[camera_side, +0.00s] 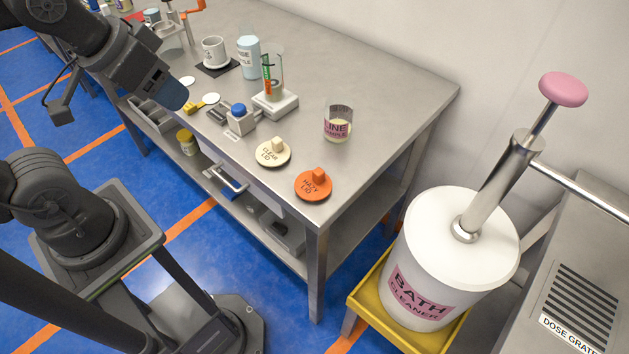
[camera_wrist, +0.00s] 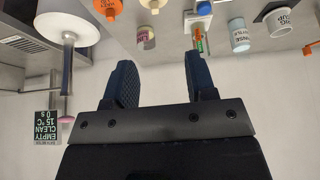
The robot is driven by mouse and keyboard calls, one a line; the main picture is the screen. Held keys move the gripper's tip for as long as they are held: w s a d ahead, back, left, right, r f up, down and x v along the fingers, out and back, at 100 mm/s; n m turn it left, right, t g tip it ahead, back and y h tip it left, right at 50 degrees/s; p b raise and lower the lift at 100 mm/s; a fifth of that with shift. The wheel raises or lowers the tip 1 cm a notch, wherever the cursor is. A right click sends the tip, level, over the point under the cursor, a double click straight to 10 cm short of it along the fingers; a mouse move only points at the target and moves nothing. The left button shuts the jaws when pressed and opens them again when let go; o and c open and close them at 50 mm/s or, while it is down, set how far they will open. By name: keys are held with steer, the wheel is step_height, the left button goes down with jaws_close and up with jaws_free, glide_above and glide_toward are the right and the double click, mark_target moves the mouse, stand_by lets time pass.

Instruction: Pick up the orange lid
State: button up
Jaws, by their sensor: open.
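The orange lid (camera_side: 313,185), a round disc with a block knob and lettering "HAZY LID", lies flat near the front right corner of the steel table. It also shows at the top edge of the wrist view (camera_wrist: 108,8), partly cut off. My gripper (camera_side: 173,96) is above the table's left front part, well to the left of the lid and higher. In the wrist view its two dark blue fingers (camera_wrist: 158,68) stand apart with nothing between them.
A cream lid (camera_side: 273,152) marked "CLEAR LID" lies just left of the orange lid. A glass cup (camera_side: 338,123) stands behind them. A scale with a cylinder (camera_side: 275,104) stands further left. A large white cleaner tub (camera_side: 447,258) stands right of the table.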

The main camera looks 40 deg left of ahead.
steer(key=n+g, duration=0.6)
steer(key=n, duration=1.1)
glide_above(321, 173)
step_height(321, 173, down, 9)
steer(key=f, duration=0.7)
steer(key=shift+s+d+f, duration=0.1)
steer(key=shift+s+f, duration=0.15)
steer(key=shift+s, duration=0.05)
steer(key=shift+w+f, duration=0.2)
steer(key=shift+f, duration=1.2)
steer(key=shift+w+f, duration=0.15)
steer(key=shift+f, duration=1.25)
steer(key=shift+c, duration=0.4)
jaws_close()
